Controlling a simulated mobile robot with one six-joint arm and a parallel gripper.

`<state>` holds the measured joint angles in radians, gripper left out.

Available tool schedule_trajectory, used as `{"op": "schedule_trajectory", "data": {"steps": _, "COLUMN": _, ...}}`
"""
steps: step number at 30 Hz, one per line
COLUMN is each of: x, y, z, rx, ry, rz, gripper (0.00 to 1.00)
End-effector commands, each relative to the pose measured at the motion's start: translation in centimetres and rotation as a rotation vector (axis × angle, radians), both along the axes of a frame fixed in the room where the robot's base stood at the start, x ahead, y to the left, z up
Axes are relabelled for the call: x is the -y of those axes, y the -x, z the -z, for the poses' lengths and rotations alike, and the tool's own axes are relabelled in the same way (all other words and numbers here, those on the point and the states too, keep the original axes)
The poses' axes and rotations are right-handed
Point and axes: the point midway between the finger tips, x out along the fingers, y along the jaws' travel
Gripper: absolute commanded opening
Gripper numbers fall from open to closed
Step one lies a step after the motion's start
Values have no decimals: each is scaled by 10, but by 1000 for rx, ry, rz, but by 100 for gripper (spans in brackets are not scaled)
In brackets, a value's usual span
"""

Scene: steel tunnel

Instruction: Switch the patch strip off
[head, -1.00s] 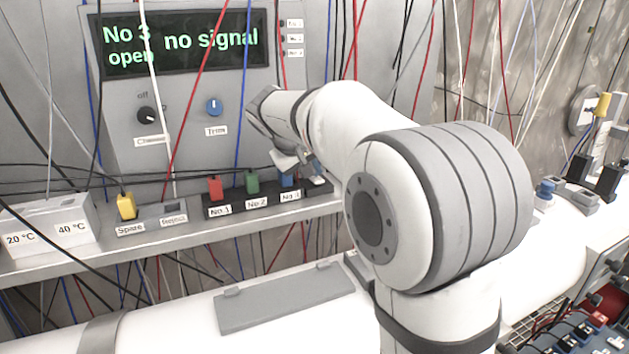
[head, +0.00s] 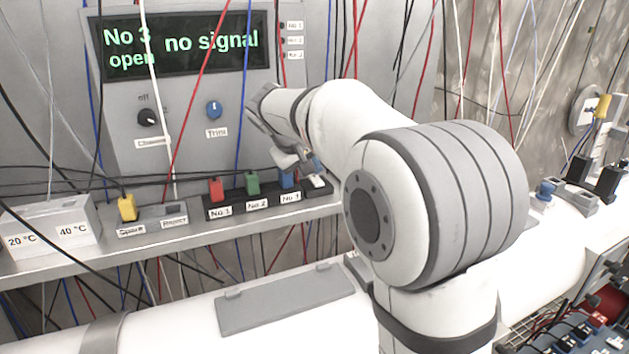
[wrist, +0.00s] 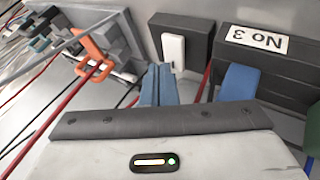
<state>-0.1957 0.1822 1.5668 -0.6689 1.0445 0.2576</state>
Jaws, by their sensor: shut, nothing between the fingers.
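The black patch strip (head: 232,209) lies on the shelf with red, green and blue plugs above labels No 1, No 2 and No 3. At its right end is a white rocker switch (head: 317,182); the switch also shows in the wrist view (wrist: 173,50), upright on its black block. The blue plug (wrist: 238,83) stands to its right in the wrist view. My gripper (wrist: 158,72) is shut and empty, its blue-grey fingertips close by the switch; I cannot tell whether they touch it. My wrist partly hides this end in the head view.
The display (head: 182,42) reads "No 3 open" and "no signal". A yellow plug (head: 127,208) sits in the Spare socket. A two-part block (head: 46,237) marked 20 °C and 40 °C stands at left. Many loose cables hang around the shelf. An orange clamp-like part (wrist: 93,52) shows in the wrist view.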

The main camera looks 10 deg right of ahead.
Motion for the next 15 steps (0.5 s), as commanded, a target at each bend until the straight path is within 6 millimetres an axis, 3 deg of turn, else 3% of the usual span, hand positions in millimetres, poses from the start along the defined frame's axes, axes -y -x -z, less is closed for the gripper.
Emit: {"op": "schedule_trajectory", "data": {"steps": 15, "x": -1, "y": -6, "z": -44, "rx": 1, "ry": 0, "rz": -1, "gripper": 0}}
